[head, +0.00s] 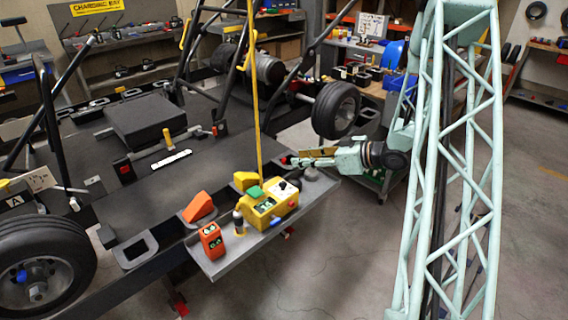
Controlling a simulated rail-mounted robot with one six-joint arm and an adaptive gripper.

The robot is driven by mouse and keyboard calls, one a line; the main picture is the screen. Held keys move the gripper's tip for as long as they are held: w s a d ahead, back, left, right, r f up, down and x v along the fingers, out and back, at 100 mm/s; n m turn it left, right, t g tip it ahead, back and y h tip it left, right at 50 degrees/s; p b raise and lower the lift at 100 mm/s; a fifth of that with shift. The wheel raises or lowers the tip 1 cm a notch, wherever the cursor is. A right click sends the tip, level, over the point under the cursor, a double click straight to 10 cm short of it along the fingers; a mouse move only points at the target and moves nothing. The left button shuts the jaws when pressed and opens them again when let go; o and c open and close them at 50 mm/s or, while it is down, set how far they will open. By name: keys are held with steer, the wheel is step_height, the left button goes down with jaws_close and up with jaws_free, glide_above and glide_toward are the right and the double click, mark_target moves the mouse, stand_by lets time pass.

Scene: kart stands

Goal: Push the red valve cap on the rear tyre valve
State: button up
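My gripper (292,160) is small in the head view, near the middle, pointing left from the end of my pale green arm. A small red spot (285,160) shows at its fingertips. It may be the red valve cap, but it is too small to be sure, and I cannot tell whether the fingers are shut on it. A black tyre (335,110) stands on the kart's far side beside the motor, above and right of the fingertips and apart from them. Another black tyre (40,262) is at the lower left. No valve can be made out on either tyre.
A grey shelf (222,262) below the gripper carries a yellow control box (266,208) and an orange device (212,241). A yellow pole (255,90) rises left of the gripper. Black kart frame bars surround the deck. The floor at lower middle is clear.

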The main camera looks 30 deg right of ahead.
mark_target(285, 159)
steer(key=shift+x, duration=0.8)
steer(key=shift+b+x, duration=0.95)
steer(key=shift+x, duration=1.65)
steer(key=shift+r, duration=0.1)
steer(key=shift+c, duration=0.5)
steer(key=c, duration=0.7)
steer(key=shift+o, duration=0.2)
